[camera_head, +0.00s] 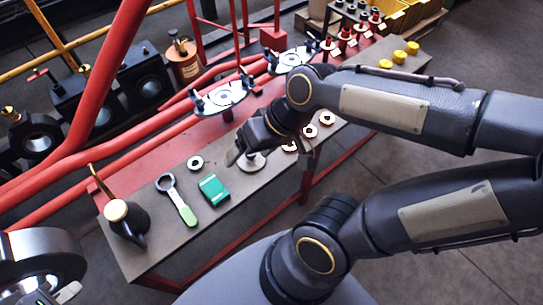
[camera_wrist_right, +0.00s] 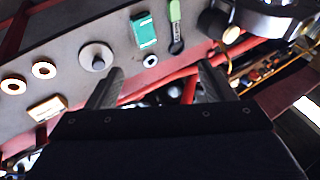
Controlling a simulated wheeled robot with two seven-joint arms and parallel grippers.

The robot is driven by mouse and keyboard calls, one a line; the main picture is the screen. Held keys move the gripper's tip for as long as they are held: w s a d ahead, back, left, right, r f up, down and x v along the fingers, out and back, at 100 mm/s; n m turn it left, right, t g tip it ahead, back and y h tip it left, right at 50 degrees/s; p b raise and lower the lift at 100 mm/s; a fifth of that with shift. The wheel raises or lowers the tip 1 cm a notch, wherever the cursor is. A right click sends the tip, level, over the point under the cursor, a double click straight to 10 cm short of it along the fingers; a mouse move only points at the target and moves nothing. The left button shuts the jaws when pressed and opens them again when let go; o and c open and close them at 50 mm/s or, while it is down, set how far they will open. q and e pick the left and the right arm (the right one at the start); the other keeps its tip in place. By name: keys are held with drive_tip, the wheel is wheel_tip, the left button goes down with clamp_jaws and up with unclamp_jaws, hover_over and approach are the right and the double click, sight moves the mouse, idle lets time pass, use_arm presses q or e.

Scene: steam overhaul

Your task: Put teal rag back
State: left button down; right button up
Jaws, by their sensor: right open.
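The teal rag (camera_head: 214,190), a folded flat rectangle with a pale mark, lies on the grey bench top between the green-handled wrench (camera_head: 177,200) and a round disc (camera_head: 252,162). It also shows in the right wrist view (camera_wrist_right: 144,30), beyond my fingertips. My right gripper (camera_head: 238,154) is above the bench near the disc, to the upper right of the rag and apart from it. In the wrist view my right gripper (camera_wrist_right: 160,82) has its fingers apart with nothing between them.
A black oil can (camera_head: 125,220) stands at the bench's near left end. A small ring (camera_head: 195,163) lies behind the rag, and more rings (camera_head: 326,118) lie to the right. Red pipes (camera_head: 90,170) run along the back. Yellow caps (camera_head: 399,56) sit at the far right.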

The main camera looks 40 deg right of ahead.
drive_tip(key=s, duration=0.1)
drive_tip(key=s+d+t, duration=0.1)
drive_tip(key=s, duration=0.1)
drive_tip(key=s+r+t+h, duration=0.1)
drive_tip(key=shift+s+d+r, duration=0.1)
drive_tip(key=shift+s+d, duration=0.15)
drive_tip(key=shift+d, duration=0.05)
wheel_tip(320, 180, up, 11)
drive_tip(key=p, duration=1)
drive_tip(key=shift+f, duration=0.2)
